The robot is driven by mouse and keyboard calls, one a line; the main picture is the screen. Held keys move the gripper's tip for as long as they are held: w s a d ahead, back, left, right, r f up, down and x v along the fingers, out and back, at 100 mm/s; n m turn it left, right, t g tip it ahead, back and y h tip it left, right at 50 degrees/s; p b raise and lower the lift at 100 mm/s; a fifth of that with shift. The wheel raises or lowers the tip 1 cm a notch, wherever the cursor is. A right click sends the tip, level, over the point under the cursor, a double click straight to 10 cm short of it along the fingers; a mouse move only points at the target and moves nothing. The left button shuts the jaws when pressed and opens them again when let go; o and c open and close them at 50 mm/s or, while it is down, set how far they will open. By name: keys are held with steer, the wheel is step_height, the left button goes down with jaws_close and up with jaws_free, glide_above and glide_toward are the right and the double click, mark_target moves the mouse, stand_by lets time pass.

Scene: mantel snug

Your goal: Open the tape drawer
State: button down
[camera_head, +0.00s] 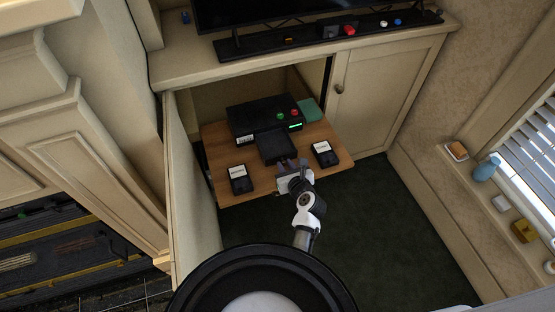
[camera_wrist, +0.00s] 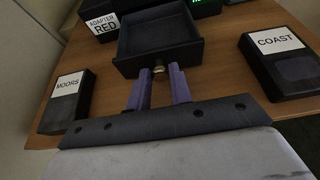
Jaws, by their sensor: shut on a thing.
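The black tape player (camera_head: 250,115) sits on a wooden shelf, with a green button, a red button and a lit green display on its front. Its tape drawer (camera_head: 277,148) stands pulled out towards me. In the wrist view the drawer (camera_wrist: 160,40) is an empty black tray with a small brass knob (camera_wrist: 158,71) on its front. My gripper (camera_head: 291,166) is at the drawer front. In the wrist view its purple fingers (camera_wrist: 160,78) are shut on the knob, one on each side.
A cassette labelled MOORS (camera_wrist: 66,100) lies left of the drawer, and one labelled COAST (camera_wrist: 280,65) lies right. A label reading ADAPTER RED (camera_wrist: 104,24) is on the player. A green object (camera_head: 309,110) lies behind right. An open cabinet door (camera_head: 190,190) stands at left.

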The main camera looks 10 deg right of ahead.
steer(key=shift+s, duration=0.6)
steer(key=shift+d+f, duration=0.1)
steer(key=shift+d, duration=0.05)
steer(key=c, duration=1.3)
jaws_free()
steer(key=shift+o, duration=0.2)
steer(key=shift+s+r, duration=0.15)
steer(key=shift+r, duration=0.05)
